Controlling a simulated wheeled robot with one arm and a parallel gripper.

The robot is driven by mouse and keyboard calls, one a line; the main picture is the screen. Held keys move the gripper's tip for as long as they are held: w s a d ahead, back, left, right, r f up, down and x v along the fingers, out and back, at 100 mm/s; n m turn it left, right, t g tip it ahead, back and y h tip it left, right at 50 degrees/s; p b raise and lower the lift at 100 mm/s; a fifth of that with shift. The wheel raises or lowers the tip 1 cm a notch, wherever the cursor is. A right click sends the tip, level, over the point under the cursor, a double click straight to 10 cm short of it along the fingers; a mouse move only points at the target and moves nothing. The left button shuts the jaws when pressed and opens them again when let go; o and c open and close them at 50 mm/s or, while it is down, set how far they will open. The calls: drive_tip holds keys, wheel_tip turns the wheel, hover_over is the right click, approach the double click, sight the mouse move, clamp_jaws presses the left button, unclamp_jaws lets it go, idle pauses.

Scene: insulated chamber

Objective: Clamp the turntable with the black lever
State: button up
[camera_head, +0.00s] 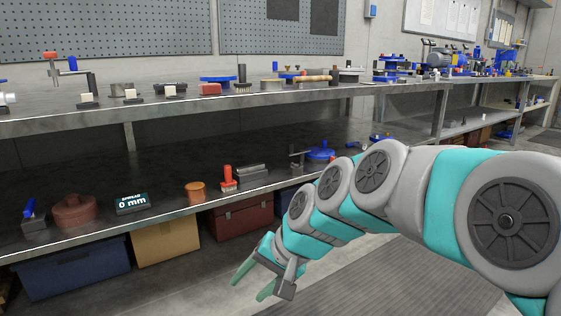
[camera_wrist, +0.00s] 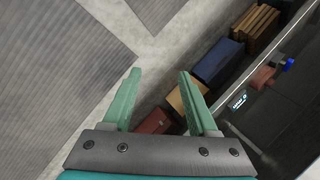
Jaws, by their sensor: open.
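A round blue turntable (camera_head: 320,153) sits on the lower shelf, partly behind my arm. A dark upright piece with a lever-like top (camera_head: 296,157) stands just left of it; I cannot tell whether they are joined. Another flat blue disc (camera_head: 218,79) lies on the upper bench, with a dark post (camera_head: 241,73) beside it. I cannot tell for sure which one bears the black lever. My gripper (camera_head: 251,282) is open and empty, low in front of the lower shelf and apart from both discs. In the wrist view its fingers (camera_wrist: 160,76) are spread above the floor.
The lower shelf (camera_head: 160,172) holds a red-handled brush (camera_head: 228,179), an orange-brown pot (camera_head: 194,191), a "0 mm" display (camera_head: 131,203), a reddish pot (camera_head: 74,209) and a blue-handled block (camera_head: 33,217). A red toolbox (camera_head: 243,221) and cardboard box (camera_head: 165,243) stand below. Floor in front is clear.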

drive_tip(key=s+d+f+n+g+h, duration=0.1)
drive_tip(key=s+d+f+h, duration=0.1)
drive_tip(key=s+d+f, duration=0.4)
drive_tip(key=s+d+f+g+h, duration=0.1)
drive_tip(key=s+d+g+h, duration=0.1)
drive_tip(key=s+d, duration=0.7)
drive_tip(key=s+d+f+n+g+h, duration=0.15)
drive_tip(key=s+d+f, duration=0.3)
drive_tip(key=s, duration=0.45)
wheel_tip(320, 180, up, 14)
drive_tip(key=p, duration=1.3)
drive_tip(key=shift+w+d+h, duration=0.15)
drive_tip(key=shift+d+h, duration=0.2)
